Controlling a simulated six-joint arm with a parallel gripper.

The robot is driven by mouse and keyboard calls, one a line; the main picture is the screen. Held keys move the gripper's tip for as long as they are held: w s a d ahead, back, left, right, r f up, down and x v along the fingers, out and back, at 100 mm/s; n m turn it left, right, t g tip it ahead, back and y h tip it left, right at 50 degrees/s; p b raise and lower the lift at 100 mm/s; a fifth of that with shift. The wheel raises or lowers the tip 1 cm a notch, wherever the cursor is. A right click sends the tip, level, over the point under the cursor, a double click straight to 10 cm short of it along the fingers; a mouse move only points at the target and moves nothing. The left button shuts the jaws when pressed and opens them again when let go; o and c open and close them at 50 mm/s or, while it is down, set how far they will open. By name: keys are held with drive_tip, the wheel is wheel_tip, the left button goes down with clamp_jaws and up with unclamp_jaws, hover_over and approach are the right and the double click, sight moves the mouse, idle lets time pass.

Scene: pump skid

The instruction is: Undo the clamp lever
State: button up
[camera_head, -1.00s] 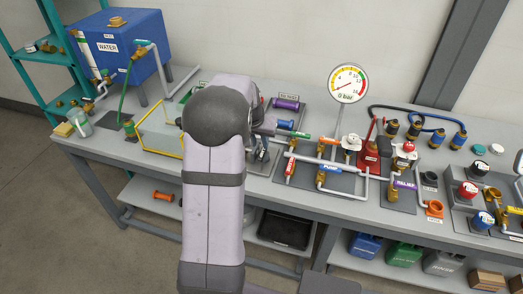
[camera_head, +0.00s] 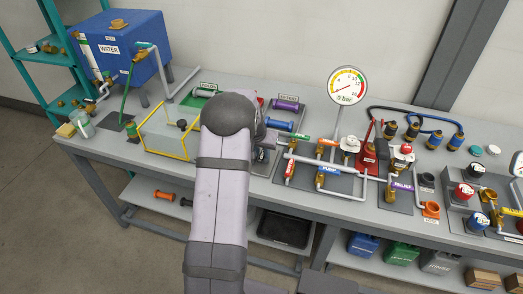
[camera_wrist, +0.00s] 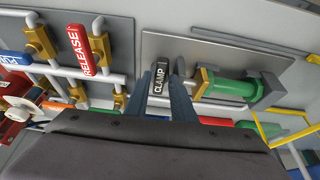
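The clamp lever (camera_wrist: 158,80) is a dark upright piece with a white CLAMP label in the wrist view. It stands between the two blue-grey fingers of my gripper (camera_wrist: 162,92), one on each side. Whether the fingers press on it or leave a small gap cannot be told. Just right of it lies a green cylinder (camera_wrist: 232,88) with brass fittings in a grey holder. In the head view my arm hides the lever, and only part of my gripper (camera_head: 262,153) shows at the arm's right.
A red RELEASE lever (camera_wrist: 79,50) and brass-jointed white pipes stand left of the clamp in the wrist view. A yellow-edged clear box (camera_head: 165,132) stands left of my arm. A pressure gauge (camera_head: 347,86) and a tray with blue and purple cylinders (camera_head: 286,104) are to the right.

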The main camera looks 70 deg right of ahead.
drive_tip(key=shift+f, duration=0.15)
clamp_jaws()
